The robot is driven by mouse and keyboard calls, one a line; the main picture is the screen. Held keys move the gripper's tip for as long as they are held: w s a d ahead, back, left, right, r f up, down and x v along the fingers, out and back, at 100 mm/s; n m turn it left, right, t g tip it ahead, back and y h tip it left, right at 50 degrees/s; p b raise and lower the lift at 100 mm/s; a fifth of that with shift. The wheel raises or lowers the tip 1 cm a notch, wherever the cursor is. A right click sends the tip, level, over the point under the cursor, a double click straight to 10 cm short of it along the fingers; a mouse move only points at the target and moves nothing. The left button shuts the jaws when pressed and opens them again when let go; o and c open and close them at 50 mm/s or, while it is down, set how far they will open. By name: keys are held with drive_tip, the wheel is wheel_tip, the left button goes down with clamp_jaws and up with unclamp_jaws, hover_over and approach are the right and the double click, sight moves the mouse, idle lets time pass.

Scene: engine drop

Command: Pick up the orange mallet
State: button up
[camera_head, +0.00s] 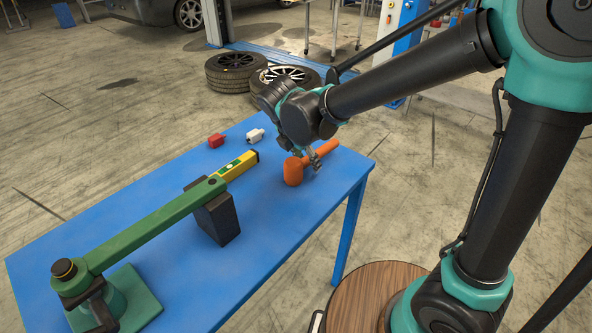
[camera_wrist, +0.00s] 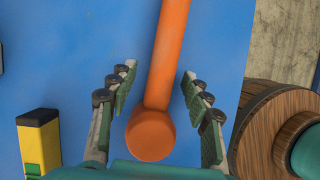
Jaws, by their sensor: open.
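The orange mallet (camera_head: 294,171) lies on the blue table (camera_head: 265,240) near its right end, its handle pointing to the right in the head view. In the wrist view its round head (camera_wrist: 150,136) is at the lower middle and its handle runs up to the top edge. My gripper (camera_head: 313,160) is right over the mallet. In the wrist view my gripper (camera_wrist: 158,85) is open, with one finger on each side of the mallet and blue table showing in both gaps. Part of the handle is hidden behind the gripper in the head view.
A green arm-like fixture (camera_head: 150,235) with a dark block fills the table's left part. A round wooden top (camera_head: 365,295) stands near the table's front right.

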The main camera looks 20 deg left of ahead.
sight(307, 158)
clamp_jaws()
idle(0.3)
drive_tip(key=shift+r, duration=0.15)
wheel_tip(307, 158, up, 20)
idle(0.7)
drive_tip(key=c, duration=0.6)
unclamp_jaws()
clamp_jaws()
drive_tip(key=shift+s+d, duration=0.1)
